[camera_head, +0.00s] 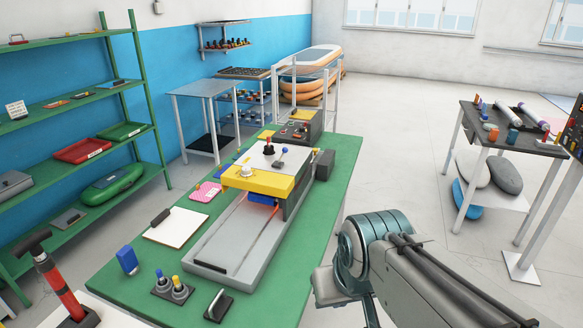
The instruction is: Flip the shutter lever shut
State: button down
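A machine with a yellow front housing (262,184) stands on the green-topped table over a long grey bed (232,240). On its pale top are a small lever with a blue knob (284,151) and an upright dark handle with a red part (268,146). A round white knob (247,170) sits on the yellow part. I cannot tell which of these is the shutter lever, nor its exact position. An orange-red glow shows beneath the housing. My arm reaches in from the lower right, right of the table; my gripper is not in view.
A dark control box (300,127) sits behind the machine on the green table (326,208). A white pad (176,227), a blue block (127,260) and a small post stand (173,288) lie nearer. Open floor lies right of the table.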

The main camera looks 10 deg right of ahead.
aim_at(285, 151)
jog(key=k, duration=0.6)
jog(key=z, duration=0.85)
jog(key=i, duration=0.75)
jog(key=z, duration=0.65)
jog(key=i, duration=0.8)
jog(key=u, duration=1)
jog(key=i, duration=0.65)
jog(key=u, duration=0.75)
